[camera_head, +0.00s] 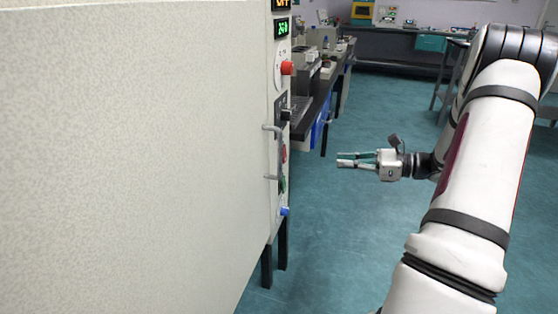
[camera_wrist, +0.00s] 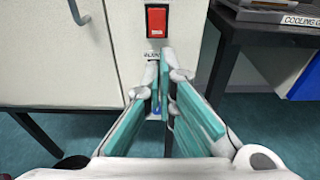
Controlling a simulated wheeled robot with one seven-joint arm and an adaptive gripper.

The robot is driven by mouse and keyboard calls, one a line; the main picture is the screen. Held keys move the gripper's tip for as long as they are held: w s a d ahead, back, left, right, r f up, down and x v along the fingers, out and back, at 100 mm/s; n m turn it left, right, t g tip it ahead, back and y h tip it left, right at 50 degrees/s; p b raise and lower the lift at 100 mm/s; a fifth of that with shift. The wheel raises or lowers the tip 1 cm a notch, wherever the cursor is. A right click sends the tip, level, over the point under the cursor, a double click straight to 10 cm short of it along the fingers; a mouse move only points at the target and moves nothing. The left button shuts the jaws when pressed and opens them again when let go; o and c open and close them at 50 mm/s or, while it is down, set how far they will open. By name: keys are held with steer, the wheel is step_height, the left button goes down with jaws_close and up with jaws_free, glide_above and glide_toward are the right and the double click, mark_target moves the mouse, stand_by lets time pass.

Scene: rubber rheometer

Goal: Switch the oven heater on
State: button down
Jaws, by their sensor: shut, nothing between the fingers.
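The oven is the large beige cabinet (camera_head: 130,150) filling the left of the head view, with its narrow control front seen edge-on. A red rocker switch (camera_wrist: 156,22) in a black frame sits on the pale front panel in the wrist view, with a small label below it, too small to read. A red part (camera_head: 284,153) shows low on the same front in the head view. My gripper (camera_head: 342,158) is shut and empty, out in front of the panel and apart from it. In the wrist view its fingers (camera_wrist: 164,68) point at the panel just below the switch, partly hiding what lies there.
A metal handle (camera_head: 272,150), a red knob (camera_head: 287,68), a green display (camera_head: 282,28) and a blue knob (camera_head: 285,211) are on the oven front. An amber display above appears to read OFF. A dark bench (camera_head: 318,100) stands beyond. The teal floor is clear.

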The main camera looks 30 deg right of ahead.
mark_target(286, 159)
steer(key=shift+w+a, duration=0.1)
steer(key=b+x, duration=0.4)
steer(key=x, duration=0.9)
steer(key=shift+w+a, duration=0.3)
steer(key=shift+f, duration=0.1)
